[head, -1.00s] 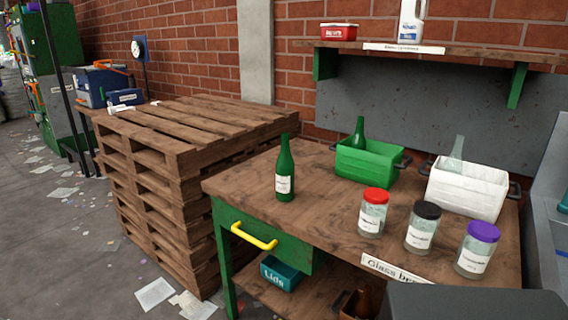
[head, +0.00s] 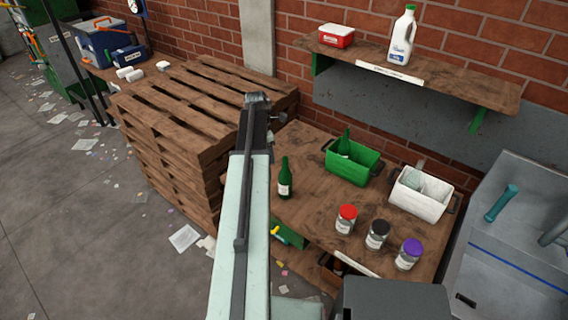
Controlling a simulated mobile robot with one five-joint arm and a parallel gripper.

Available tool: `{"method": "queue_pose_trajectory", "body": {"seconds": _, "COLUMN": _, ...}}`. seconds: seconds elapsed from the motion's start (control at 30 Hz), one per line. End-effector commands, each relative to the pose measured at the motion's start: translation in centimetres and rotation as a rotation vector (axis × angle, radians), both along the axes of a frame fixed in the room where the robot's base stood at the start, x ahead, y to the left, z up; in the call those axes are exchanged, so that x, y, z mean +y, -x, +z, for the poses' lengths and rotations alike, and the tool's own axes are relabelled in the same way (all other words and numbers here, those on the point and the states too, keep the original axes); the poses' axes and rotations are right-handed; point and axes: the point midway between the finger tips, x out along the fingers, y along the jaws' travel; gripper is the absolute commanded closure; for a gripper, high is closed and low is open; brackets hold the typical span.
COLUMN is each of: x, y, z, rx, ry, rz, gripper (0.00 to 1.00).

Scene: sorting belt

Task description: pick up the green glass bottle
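A green glass bottle (head: 284,180) with a white label stands upright on the wooden bench (head: 310,205), near its left edge. A second green bottle (head: 345,143) leans inside the green crate (head: 355,168) behind it to the right. My arm rises from the bottom of the picture, just left of the standing bottle. The dark end of my arm, with my gripper (head: 262,108), appears above and left of the bottle, apart from it in the picture. Its fingers are not clear enough to tell open from shut.
Jars with red (head: 347,219), black (head: 377,234) and purple (head: 409,254) lids stand on the bench's front right. A white crate (head: 421,199) holds a clear bottle. Stacked pallets (head: 165,140) stand left. A shelf (head: 440,84) hangs above. A grey machine (head: 515,235) stands right.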

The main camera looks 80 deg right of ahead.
Motion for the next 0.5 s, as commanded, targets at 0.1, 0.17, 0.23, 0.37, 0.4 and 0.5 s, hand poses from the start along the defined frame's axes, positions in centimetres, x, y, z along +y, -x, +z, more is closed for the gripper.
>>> {"method": "queue_pose_trajectory", "body": {"seconds": 0.1, "x": -1.3, "y": 3.9, "z": 3.0, "rx": 0.009, "ry": -0.006, "rz": 0.019, "gripper": 0.51}}
{"method": "queue_pose_trajectory", "body": {"seconds": 0.17, "x": -1.4, "y": 4.8, "z": 3.1, "rx": 0.013, "ry": -0.007, "rz": 0.025, "gripper": 0.51}}
{"method": "queue_pose_trajectory", "body": {"seconds": 0.23, "x": -1.5, "y": 5.2, "z": 3.0, "rx": 0.014, "ry": -0.009, "rz": 0.029, "gripper": 0.51}}
{"method": "queue_pose_trajectory", "body": {"seconds": 0.37, "x": -1.5, "y": 5.2, "z": 2.0, "rx": 0.015, "ry": -0.008, "rz": 0.03, "gripper": 0.51}}
{"method": "queue_pose_trajectory", "body": {"seconds": 0.4, "x": -1.5, "y": 5.3, "z": 1.4, "rx": 0.015, "ry": -0.008, "rz": 0.03, "gripper": 0.51}}
{"method": "queue_pose_trajectory", "body": {"seconds": 0.5, "x": -1.6, "y": 5.4, "z": 0.1, "rx": 0.014, "ry": -0.008, "rz": 0.029, "gripper": 0.51}}
